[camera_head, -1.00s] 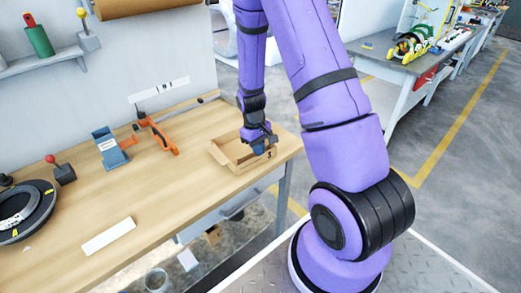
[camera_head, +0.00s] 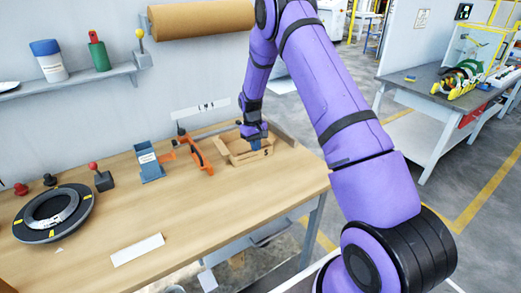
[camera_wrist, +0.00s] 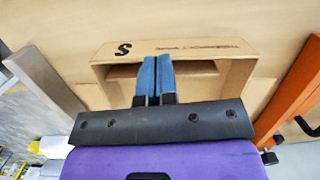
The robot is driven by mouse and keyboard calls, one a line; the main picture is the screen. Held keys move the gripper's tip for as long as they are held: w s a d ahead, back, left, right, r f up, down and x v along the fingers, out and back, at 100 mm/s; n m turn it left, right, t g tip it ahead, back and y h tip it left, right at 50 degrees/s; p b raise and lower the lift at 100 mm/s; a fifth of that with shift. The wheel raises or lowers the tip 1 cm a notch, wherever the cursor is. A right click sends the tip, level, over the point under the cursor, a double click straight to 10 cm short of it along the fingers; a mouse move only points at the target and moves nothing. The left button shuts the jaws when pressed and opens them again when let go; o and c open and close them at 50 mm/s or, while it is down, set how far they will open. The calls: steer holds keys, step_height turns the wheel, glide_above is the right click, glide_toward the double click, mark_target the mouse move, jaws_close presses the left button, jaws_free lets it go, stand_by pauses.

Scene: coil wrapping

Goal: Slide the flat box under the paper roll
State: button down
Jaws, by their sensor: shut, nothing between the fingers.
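The flat box is an open, shallow brown cardboard box (camera_head: 236,154) lying on the table's back right part, near the wall. In the wrist view the box (camera_wrist: 205,50) shows a wall with a black S and small print. My gripper (camera_head: 255,143) is at the box's near right side. Its blue fingers (camera_wrist: 157,76) are pressed together with nothing between them, and they overlap the box wall in the wrist view. I cannot tell if they touch it. The brown paper roll (camera_head: 200,20) hangs on the wall, above and left of the box.
An orange tool (camera_head: 196,152) lies close left of the box, with a blue holder (camera_head: 149,165) beyond it. A black ring coil (camera_head: 52,213) and a white strip (camera_head: 137,249) lie further left. The wooden table (camera_head: 210,205) is clear at its front middle.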

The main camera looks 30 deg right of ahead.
steer(key=shift+f, duration=0.2)
steer(key=shift+a+r, duration=0.1)
steer(key=shift+r, duration=0.6)
glide_above(240, 144)
steer(key=s, duration=0.2)
steer(key=shift+w, duration=0.85)
steer(key=shift+r, duration=0.15)
